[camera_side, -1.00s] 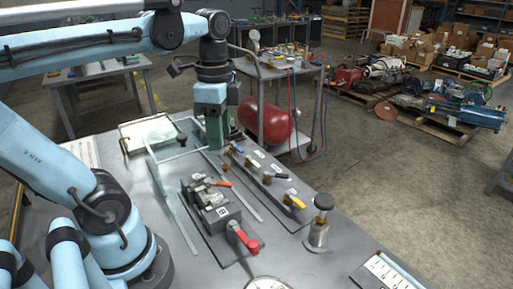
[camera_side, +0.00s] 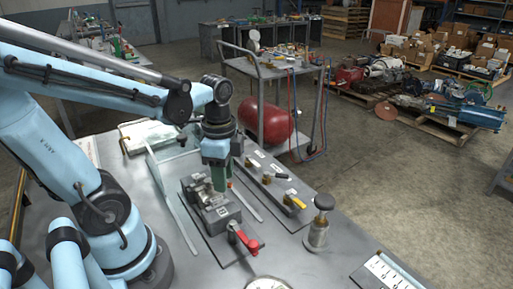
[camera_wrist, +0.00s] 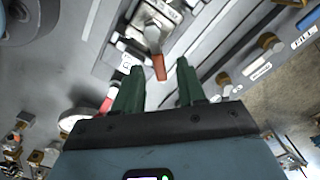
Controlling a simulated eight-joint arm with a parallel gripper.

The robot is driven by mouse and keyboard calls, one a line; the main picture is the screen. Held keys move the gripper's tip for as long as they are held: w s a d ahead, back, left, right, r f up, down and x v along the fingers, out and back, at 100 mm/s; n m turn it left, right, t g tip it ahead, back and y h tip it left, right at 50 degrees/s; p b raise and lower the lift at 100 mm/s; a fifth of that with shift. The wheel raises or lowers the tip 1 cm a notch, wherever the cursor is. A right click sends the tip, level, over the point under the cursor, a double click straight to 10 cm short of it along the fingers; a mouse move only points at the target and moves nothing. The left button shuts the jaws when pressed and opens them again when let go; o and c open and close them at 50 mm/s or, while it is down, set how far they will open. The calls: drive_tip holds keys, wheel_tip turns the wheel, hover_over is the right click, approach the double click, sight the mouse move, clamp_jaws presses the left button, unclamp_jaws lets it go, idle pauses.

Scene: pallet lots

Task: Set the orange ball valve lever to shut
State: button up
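The orange lever (camera_wrist: 159,67) extends from a silver ball valve (camera_wrist: 153,37) in the wrist view. In the side view only a small bit of the orange lever (camera_side: 229,183) shows beside my fingers. My gripper (camera_wrist: 159,66) is open, with one green finger on each side of the lever's free end; I see gaps on both sides. In the side view my gripper (camera_side: 219,188) points down over the grey valve block and hides much of the valve. I cannot tell how deep the lever sits between the fingers.
A red lever (camera_side: 247,240) stands on the block's near end. To the right, a panel carries a yellow handle (camera_side: 294,200) and a black handle (camera_side: 282,176). A black-topped metal post (camera_side: 320,225) stands near the table's right edge. Grey rails lie on the table.

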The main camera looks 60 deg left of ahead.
drive_tip(key=shift+f, duration=0.15)
clamp_jaws()
drive_tip(key=shift+w+a+n, duration=0.1)
drive_tip(key=shift+n, duration=0.3)
drive_tip(key=shift+w+a+n, duration=0.15)
drive_tip(key=shift+a+n, duration=0.3)
drive_tip(key=shift+n, duration=0.9)
drive_tip(key=shift+w+a+n, duration=0.2)
drive_tip(key=shift+a+n, duration=0.2)
drive_tip(key=shift+n, duration=0.9)
drive_tip(key=shift+w+a+n, duration=0.15)
drive_tip(key=shift+a+n, duration=0.3)
drive_tip(key=shift+n, duration=0.9)
drive_tip(key=shift+a, duration=0.1)
